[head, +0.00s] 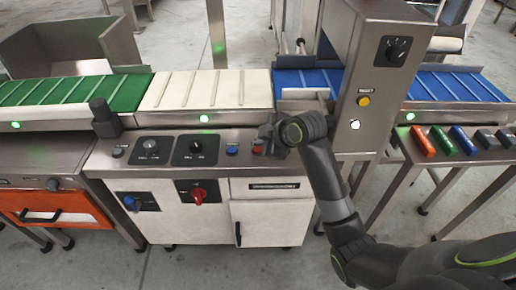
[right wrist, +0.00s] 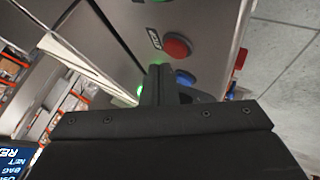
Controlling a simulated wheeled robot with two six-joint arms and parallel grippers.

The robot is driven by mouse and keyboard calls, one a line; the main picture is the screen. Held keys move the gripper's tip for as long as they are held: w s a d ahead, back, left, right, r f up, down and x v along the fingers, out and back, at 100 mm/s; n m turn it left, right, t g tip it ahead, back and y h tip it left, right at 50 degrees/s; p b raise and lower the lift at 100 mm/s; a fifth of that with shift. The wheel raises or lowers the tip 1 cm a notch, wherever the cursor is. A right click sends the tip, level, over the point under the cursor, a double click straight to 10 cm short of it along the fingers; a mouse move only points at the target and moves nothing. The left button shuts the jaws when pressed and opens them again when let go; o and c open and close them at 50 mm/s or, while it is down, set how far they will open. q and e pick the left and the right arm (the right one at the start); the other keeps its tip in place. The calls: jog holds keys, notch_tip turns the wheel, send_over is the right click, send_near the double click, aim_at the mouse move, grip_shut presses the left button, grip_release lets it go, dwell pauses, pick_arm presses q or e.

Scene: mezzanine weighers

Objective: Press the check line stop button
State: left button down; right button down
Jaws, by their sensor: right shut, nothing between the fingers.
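A red button (head: 257,149) sits on the sloped top of the console (head: 215,160), near its right end, with a blue button (head: 232,150) to its left. My right gripper (head: 268,136) is over the console's right end, just right of the red button. In the right wrist view its fingertips (right wrist: 158,72) are shut and empty, close to the red button; I cannot tell whether they touch it. My left gripper is not in view.
Two black dials (head: 196,146) sit left of the buttons. The front panel has a red rotary switch (head: 198,194) and a blue one (head: 130,203). A white belt (head: 195,92) runs behind. A tall machine housing (head: 365,85) with a yellow button (head: 363,101) stands close on the right.

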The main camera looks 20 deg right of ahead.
jog(key=shift+f, duration=0.2)
dwell(0.6)
jog(key=shift+f, duration=0.2)
jog(key=shift+f, duration=0.5)
dwell(0.8)
jog(key=shift+r+p, duration=0.85)
jog(key=shift+p, duration=0.35)
jog(key=shift+r, duration=0.1)
notch_tip(320, 180, up, 5)
jog(key=p, duration=0.5)
jog(key=shift+p, duration=0.4)
